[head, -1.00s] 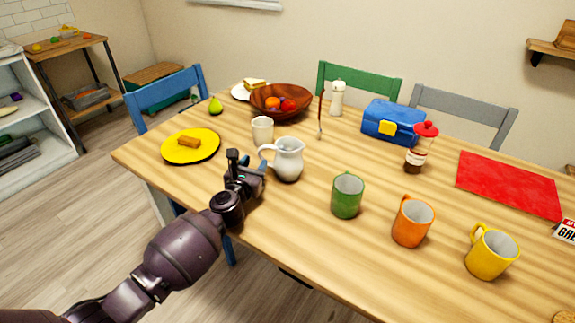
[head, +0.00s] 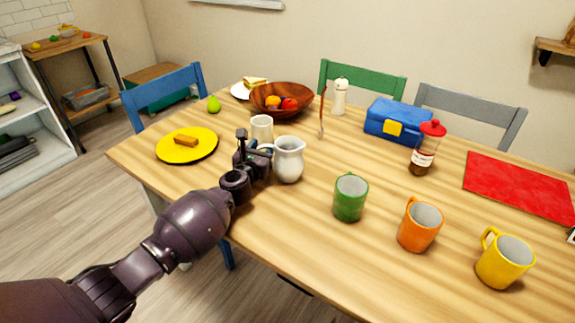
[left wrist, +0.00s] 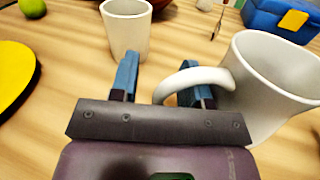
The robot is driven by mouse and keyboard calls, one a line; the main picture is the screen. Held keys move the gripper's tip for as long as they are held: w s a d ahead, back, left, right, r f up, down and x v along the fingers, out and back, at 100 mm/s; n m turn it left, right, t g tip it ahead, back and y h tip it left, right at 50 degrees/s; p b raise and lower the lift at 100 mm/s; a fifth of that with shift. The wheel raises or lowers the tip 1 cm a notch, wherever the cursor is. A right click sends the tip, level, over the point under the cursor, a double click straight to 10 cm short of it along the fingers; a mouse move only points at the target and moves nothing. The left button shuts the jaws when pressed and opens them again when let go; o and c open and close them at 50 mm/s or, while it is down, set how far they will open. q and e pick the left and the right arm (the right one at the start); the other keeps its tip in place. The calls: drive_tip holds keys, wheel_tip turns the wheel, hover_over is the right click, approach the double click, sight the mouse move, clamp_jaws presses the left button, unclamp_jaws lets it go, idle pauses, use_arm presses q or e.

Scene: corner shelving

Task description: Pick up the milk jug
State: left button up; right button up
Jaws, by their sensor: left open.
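The white milk jug (head: 289,160) stands upright on the wooden table, its handle facing left toward my left gripper (head: 257,152). In the left wrist view the jug (left wrist: 268,85) is at the right, and its looped handle (left wrist: 190,82) reaches in between the two blue fingers of the left gripper (left wrist: 158,82). The gripper is open, with the right finger partly hidden behind the handle. I cannot tell whether a finger touches the handle. My right gripper is not in view.
A white cup (head: 262,128) stands just beyond the gripper. A yellow plate (head: 205,152) lies to the left. A green mug (head: 350,197), an orange mug (head: 419,225) and a yellow mug (head: 502,262) stand to the right. A wooden bowl (head: 300,91) is farther back.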

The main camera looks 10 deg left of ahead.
use_arm(q)
drive_tip(key=shift+c, duration=0.2)
clamp_jaws()
drive_tip(key=shift+r, duration=0.3)
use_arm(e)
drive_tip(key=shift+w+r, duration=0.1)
use_arm(q)
wheel_tip(320, 180, up, 19)
drive_tip(key=p, duration=1)
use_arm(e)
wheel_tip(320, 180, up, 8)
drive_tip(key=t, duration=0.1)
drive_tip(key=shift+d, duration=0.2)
